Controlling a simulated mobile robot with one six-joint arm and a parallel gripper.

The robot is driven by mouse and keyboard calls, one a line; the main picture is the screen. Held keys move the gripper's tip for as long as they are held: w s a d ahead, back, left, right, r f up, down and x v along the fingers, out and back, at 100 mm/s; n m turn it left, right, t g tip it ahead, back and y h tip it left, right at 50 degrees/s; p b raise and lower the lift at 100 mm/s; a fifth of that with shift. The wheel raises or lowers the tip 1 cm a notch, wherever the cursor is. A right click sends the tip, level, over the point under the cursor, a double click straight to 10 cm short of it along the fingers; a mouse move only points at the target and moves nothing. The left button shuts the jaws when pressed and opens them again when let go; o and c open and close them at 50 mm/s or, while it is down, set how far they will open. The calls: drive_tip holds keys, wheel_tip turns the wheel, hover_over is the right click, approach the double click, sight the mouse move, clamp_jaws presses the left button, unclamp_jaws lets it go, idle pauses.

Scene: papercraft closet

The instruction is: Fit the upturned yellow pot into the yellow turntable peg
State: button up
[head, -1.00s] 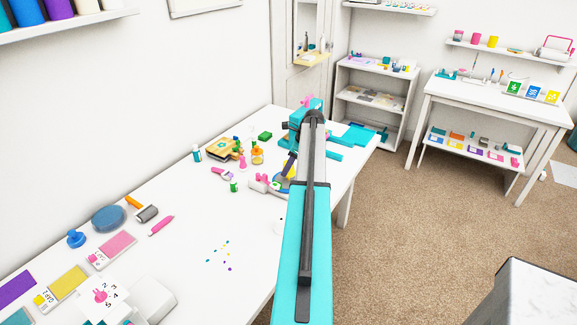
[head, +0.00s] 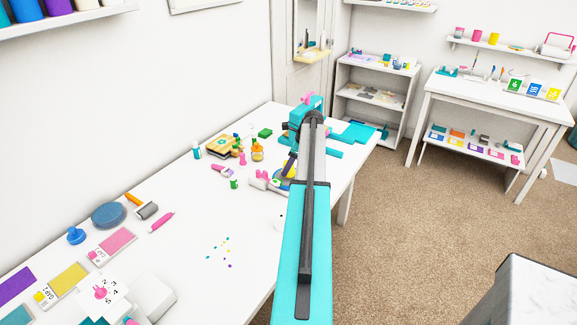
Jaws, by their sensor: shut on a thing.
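My gripper (head: 290,167) is at the far end of my arm, low over the right part of the white table, and mostly hidden behind the arm. It is shut, with a yellow patch, seemingly the yellow pot (head: 289,170), at its dark jaw. Most of the pot is hidden, so I cannot tell its tilt. A blue-grey round thing, likely the turntable (head: 281,182), shows just below the jaw, partly covered by the arm. The yellow peg cannot be told apart from the pot, nor whether they touch.
A teal mat (head: 354,132) lies at the table's far end. The table's front middle is mostly clear.

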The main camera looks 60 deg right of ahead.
drive_tip(key=shift+f, duration=0.95)
drive_tip(key=o, duration=1.3)
drive_tip(key=shift+c, duration=0.2)
drive_tip(key=shift+r, duration=0.1)
drive_tip(key=b+v, duration=0.3)
drive_tip(key=v, duration=1)
drive_tip(key=shift+s+r+b, duration=0.15)
drive_tip(key=shift+r+b, duration=0.15)
drive_tip(key=shift+b, duration=0.05)
